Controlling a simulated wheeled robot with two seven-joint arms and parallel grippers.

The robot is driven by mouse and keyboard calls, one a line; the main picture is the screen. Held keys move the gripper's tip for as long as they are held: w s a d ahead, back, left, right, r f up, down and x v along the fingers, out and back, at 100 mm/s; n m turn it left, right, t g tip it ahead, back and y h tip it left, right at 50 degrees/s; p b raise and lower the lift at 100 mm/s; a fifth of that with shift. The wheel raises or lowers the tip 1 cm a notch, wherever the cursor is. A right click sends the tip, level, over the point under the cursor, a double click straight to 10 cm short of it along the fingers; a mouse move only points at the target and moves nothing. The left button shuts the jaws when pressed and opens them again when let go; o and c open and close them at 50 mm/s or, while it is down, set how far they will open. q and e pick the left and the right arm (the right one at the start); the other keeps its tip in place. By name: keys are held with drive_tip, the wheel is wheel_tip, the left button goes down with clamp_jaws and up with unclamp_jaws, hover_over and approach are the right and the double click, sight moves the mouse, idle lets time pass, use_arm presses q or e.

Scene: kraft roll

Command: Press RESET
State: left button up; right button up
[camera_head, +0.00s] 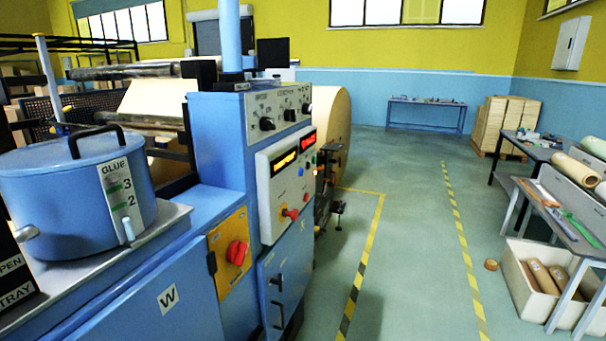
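A white control panel (285,185) is on the front of the blue machine (222,140), left of centre. It has a yellow lit display (284,162) and a red lit display (308,140). Below the displays are a small blue button (301,171), a red button with a protruding head (289,213) and another small red button (306,197). The labels are too small to read, so I cannot tell which control is RESET. Neither of my grippers is in view.
A blue glue pot (60,200) stands at the left. A red rotary switch (237,253) on a yellow plate (226,262) sits below left of the panel. Green floor between the yellow-black lines is clear. A bench (560,215) and a bin (528,300) stand right.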

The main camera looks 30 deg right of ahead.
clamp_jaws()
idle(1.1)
